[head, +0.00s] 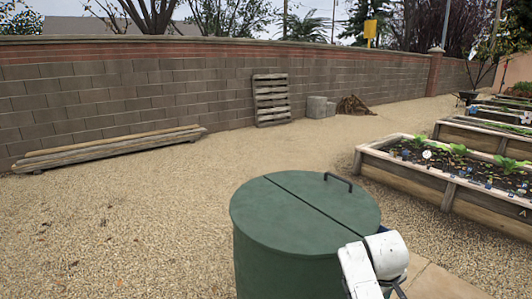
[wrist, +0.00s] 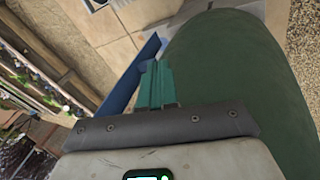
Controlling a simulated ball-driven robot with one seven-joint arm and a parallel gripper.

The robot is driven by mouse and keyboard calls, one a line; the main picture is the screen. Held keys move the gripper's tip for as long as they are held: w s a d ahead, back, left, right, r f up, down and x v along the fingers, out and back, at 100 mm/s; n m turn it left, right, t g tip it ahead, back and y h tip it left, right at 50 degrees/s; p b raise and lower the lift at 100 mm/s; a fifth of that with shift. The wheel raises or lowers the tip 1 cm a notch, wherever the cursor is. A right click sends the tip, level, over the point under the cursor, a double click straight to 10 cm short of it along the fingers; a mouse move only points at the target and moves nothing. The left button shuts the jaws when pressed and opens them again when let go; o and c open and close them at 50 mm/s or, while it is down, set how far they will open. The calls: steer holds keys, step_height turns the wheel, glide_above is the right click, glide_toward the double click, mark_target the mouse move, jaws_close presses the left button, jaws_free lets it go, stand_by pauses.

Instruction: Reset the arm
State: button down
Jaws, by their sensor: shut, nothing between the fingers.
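My gripper (wrist: 158,72) shows in the wrist view as teal fingers held together, with nothing between them. It is beside the large green bin (wrist: 225,75), which fills the right of that view. Whether the fingers touch the bin cannot be told. In the head view my white arm shows at the bottom right, in front of the round green bin (head: 290,215). The bin's lid is closed, with a seam across it and a dark handle (head: 338,181). The gripper's fingers cannot be made out in the head view.
A blue panel (wrist: 128,78) is just left of my fingers. Timber raised beds (head: 450,182) with plants stand at the right. A block wall (head: 140,95) runs behind, with a pallet (head: 271,100) against it and long timbers (head: 110,148) before it. Gravel (head: 130,215) at left is clear.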

steer(key=s+a+f+m+y, duration=0.1)
steer(key=s+f, duration=0.3)
steer(key=s, duration=0.4)
steer(key=s+f+m+g, duration=0.1)
steer(key=s+f, duration=0.3)
steer(key=s, duration=0.4)
steer(key=s+a+f+m+y, duration=0.1)
steer(key=s+f, duration=0.3)
steer(key=s, duration=0.3)
steer(key=s+a+r+m+g+y, duration=0.1)
steer(key=s+r+m, duration=0.1)
steer(key=s, duration=1.8)
steer(key=shift+s, duration=0.3)
steer(key=shift+a, duration=0.1)
